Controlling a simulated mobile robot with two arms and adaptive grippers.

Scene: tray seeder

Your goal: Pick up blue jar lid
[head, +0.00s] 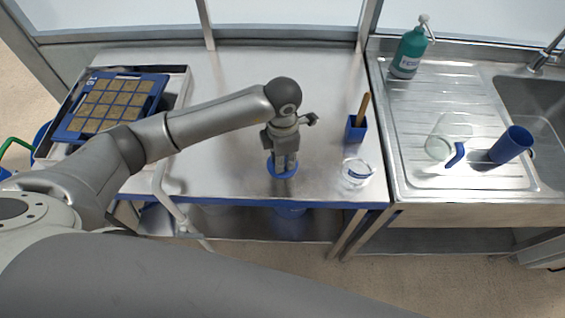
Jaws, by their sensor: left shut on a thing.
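The blue jar lid (283,172) is a round blue disc on the steel table, near its front edge. My left gripper (285,166) points straight down over it, with its fingertips at the lid and shut on it. The fingers hide part of the lid. I cannot tell whether the lid is lifted off the table. My right gripper is not in view.
A clear jar (357,173) stands to the right of the lid, with a blue holder (355,130) behind it. A blue seed tray (68,129) lies at the left. A green pump bottle (408,54) and a blue cup (510,145) stand by the sink. The table's back middle is clear.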

